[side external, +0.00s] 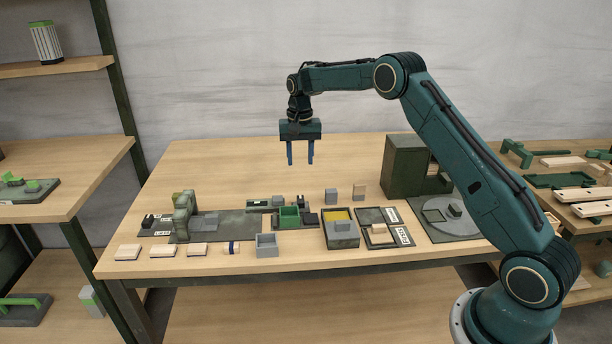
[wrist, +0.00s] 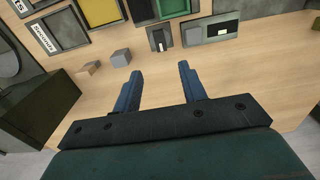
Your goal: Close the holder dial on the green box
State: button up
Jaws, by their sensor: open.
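The green box (side external: 289,213) is an open-topped green container in a dark holder (side external: 280,227) near the middle of the table. It shows partly at the top edge of the wrist view (wrist: 172,8). The fingers also show in the wrist view (wrist: 160,72).
A grey block (side external: 331,196) and a tan block (side external: 358,191) stand behind the trays. A dark green cabinet (side external: 405,165) is at the right. A grey bin (side external: 266,246) and several light blocks line the front. A tall fixture (side external: 183,215) stands left. The back left table is clear.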

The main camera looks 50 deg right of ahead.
aim_at(301, 199)
notch_tip(301, 199, down, 14)
jog(key=shift+r, duration=0.1)
dwell(0.7)
jog(key=shift+c, duration=0.4)
grip_shut()
